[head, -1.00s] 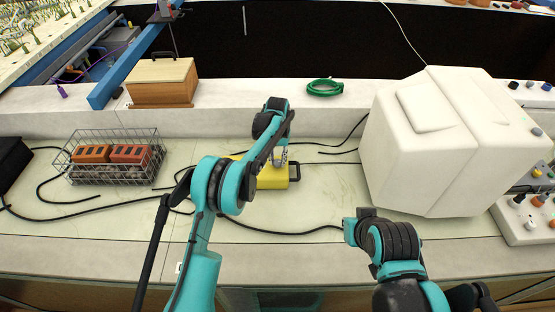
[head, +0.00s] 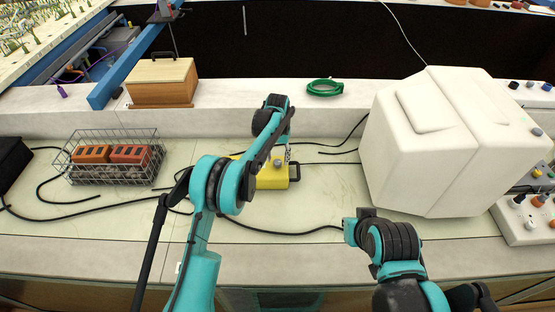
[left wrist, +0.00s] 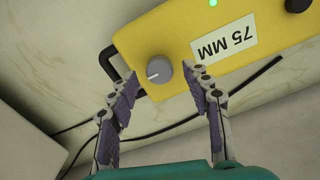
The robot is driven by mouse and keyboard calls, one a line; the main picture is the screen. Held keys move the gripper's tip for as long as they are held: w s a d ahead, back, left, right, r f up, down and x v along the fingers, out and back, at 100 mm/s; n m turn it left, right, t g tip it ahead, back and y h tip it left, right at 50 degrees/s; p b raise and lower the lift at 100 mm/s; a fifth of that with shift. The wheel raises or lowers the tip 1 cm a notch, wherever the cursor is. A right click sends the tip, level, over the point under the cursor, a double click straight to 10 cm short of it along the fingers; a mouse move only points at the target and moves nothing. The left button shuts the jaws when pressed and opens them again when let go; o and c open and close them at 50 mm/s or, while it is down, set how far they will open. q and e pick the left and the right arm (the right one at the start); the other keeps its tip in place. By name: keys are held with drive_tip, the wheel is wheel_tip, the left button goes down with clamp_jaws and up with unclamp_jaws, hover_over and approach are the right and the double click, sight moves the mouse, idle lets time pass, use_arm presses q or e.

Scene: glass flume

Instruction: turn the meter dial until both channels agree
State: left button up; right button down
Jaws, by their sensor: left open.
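The yellow meter box (head: 271,178) lies on the pale bench in the middle of the head view, partly behind my left arm.
Black cables run across the bench. A wire basket with orange blocks (head: 116,154) stands left, a wooden box (head: 162,83) and green hose coil (head: 324,87) on the back ledge. A large white casing (head: 440,145) fills the right side, beside a control panel (head: 530,215).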

sight(277, 162)
use_arm(q)
wheel_tip(277, 162, up, 11)
idle(0.3)
idle(0.4)
drive_tip(key=s+a+r+n+t, duration=0.1)
drive_tip(key=s+a+r+t, duration=0.1)
drive_tip(key=s+a+r, duration=0.5)
drive_tip(key=s+a+r+n+t, duration=0.1)
drive_tip(key=s+a+r+t, duration=0.1)
drive_tip(key=s+a+r, duration=0.5)
drive_tip(key=s+a+f+t, duration=0.1)
drive_tip(key=s+f, duration=0.2)
drive_tip(key=s, duration=0.4)
drive_tip(key=s+a+f+t+b, duration=0.1)
drive_tip(key=s+f, duration=0.2)
drive_tip(key=s, duration=0.5)
drive_tip(key=s+a+f+n+t, duration=0.1)
drive_tip(key=s+a+f, duration=0.1)
drive_tip(key=s, duration=0.6)
drive_tip(key=shift+f+b, duration=0.3)
drive_tip(key=shift+f, duration=0.55)
